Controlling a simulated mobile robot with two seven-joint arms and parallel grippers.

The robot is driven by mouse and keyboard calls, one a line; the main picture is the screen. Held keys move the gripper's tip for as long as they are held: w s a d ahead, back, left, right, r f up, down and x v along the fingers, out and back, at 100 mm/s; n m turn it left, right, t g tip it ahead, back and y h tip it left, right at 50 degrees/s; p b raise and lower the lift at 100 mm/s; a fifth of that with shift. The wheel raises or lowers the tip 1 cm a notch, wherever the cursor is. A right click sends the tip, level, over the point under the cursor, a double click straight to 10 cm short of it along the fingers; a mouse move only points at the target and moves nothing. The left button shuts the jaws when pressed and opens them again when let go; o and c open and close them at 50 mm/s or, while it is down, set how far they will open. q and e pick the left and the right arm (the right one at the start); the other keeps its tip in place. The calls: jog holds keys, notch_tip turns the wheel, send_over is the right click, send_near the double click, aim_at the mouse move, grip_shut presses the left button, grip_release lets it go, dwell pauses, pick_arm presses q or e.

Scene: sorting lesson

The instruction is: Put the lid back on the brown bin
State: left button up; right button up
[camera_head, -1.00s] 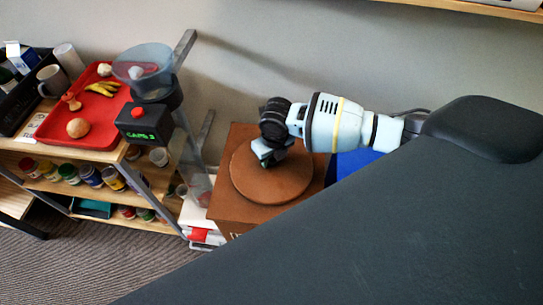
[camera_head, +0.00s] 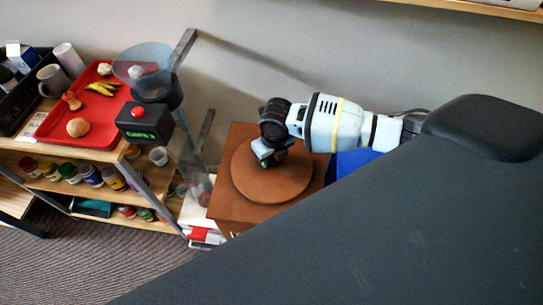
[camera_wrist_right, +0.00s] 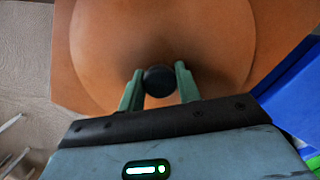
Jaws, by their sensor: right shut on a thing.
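The brown bin (camera_head: 232,212) is a square box standing beside the shelf unit, and its top also shows in the wrist view (camera_wrist_right: 66,75). The round brown lid (camera_head: 262,188) lies over the bin's top, looking level; it fills much of the wrist view (camera_wrist_right: 140,35). I cannot tell whether its underside is fully seated. My right gripper (camera_head: 270,158) is above the lid, with its fingers shut on the lid's dark round knob (camera_wrist_right: 159,81). The bin's opening is hidden under the lid. My left gripper is not in view.
A shelf unit at left carries a red tray (camera_head: 98,133) with food and a dispenser with a dark display box (camera_head: 143,124). Paint jars (camera_head: 91,176) stand below. A blue bin (camera_head: 352,162) is close right of the brown one. A large dark surface covers the lower right.

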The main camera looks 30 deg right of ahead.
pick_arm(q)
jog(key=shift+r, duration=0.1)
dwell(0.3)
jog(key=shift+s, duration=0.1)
pick_arm(e)
jog(key=o, duration=1.2)
jog(key=shift+o, duration=0.4)
jog(key=o, duration=0.4)
jog(key=shift+o, duration=0.2)
jog(key=shift+r, duration=0.1)
jog(key=shift+r+p, duration=0.7)
jog(key=shift+r, duration=0.55)
jog(key=shift+r+p, duration=1)
jog(key=shift+r, duration=1.2)
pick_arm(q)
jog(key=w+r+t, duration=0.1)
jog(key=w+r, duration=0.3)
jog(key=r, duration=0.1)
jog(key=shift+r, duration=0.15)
